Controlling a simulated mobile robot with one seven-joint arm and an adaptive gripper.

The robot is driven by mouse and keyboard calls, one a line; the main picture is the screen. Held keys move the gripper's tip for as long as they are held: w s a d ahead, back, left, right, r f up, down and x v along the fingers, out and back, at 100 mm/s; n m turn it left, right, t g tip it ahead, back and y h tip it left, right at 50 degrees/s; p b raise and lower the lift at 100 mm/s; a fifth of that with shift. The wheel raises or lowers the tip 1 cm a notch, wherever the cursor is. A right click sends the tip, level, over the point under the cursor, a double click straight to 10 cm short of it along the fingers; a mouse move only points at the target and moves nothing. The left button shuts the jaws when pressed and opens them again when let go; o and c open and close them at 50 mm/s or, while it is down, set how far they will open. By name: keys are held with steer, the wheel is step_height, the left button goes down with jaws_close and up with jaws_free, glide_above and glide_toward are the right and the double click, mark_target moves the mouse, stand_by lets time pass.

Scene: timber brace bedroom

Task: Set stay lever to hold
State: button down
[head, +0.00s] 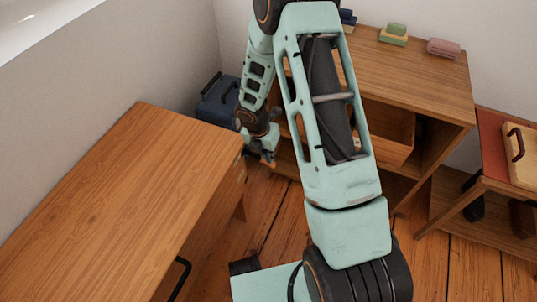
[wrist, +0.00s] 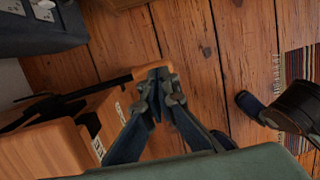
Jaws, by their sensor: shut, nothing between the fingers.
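My gripper (head: 268,158) is low beside the right end of the wooden desk (head: 120,180) in the head view. In the wrist view my gripper (wrist: 160,76) is shut and empty, above the plank floor. Left of its fingertips is a slim black bar (wrist: 103,84) along a wooden piece (wrist: 45,152) that carries small white marked labels (wrist: 98,148). The bar may be the stay lever, but I cannot tell for sure or read its setting. I cannot tell whether the fingers touch the bar. In the head view my arm hides part of this area.
A dark blue case (head: 215,105) stands on the floor behind the desk. A low table (head: 493,150) is at right. A dark shoe-like object (wrist: 250,105) and striped rug (wrist: 300,65) lie right of my gripper.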

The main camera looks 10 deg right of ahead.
mark_target(269, 165)
steer(key=shift+a+b+x, duration=0.2)
steer(key=shift+b+x, duration=0.05)
steer(key=shift+x, duration=0.65)
steer(key=shift+a+b+x, duration=0.15)
steer(key=shift+b+x, duration=0.1)
steer(key=shift+x, duration=0.65)
steer(key=shift+s+f, duration=0.15)
steer(key=shift+s, duration=0.1)
